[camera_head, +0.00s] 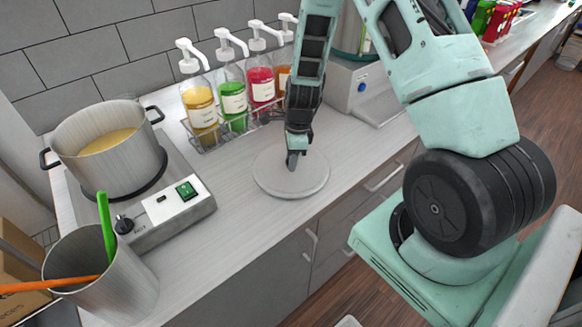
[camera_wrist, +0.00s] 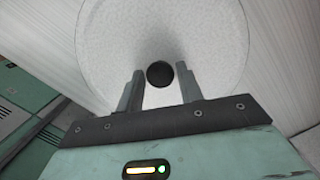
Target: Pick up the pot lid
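The pot lid (camera_head: 308,184) is a round, pale, see-through disc lying flat on the counter, right of the pot. In the wrist view the lid (camera_wrist: 212,28) fills the upper middle, with a round black knob (camera_wrist: 160,74) at its centre. My gripper (camera_head: 293,160) is right above the lid's middle, pointing down. In the wrist view its two fingers (camera_wrist: 161,88) are apart, one on each side of the knob, with visible gaps. In the head view my fingers hide the knob. The steel pot (camera_head: 145,157) stands uncovered on the hot plate (camera_head: 180,215), with yellow liquid inside.
A wire rack (camera_head: 205,143) with several pump bottles stands behind the lid, close to my arm. A steel container (camera_head: 125,285) with green and orange utensils stands front left. A grey machine (camera_head: 362,88) is at the back right. The counter's front edge is close to the lid.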

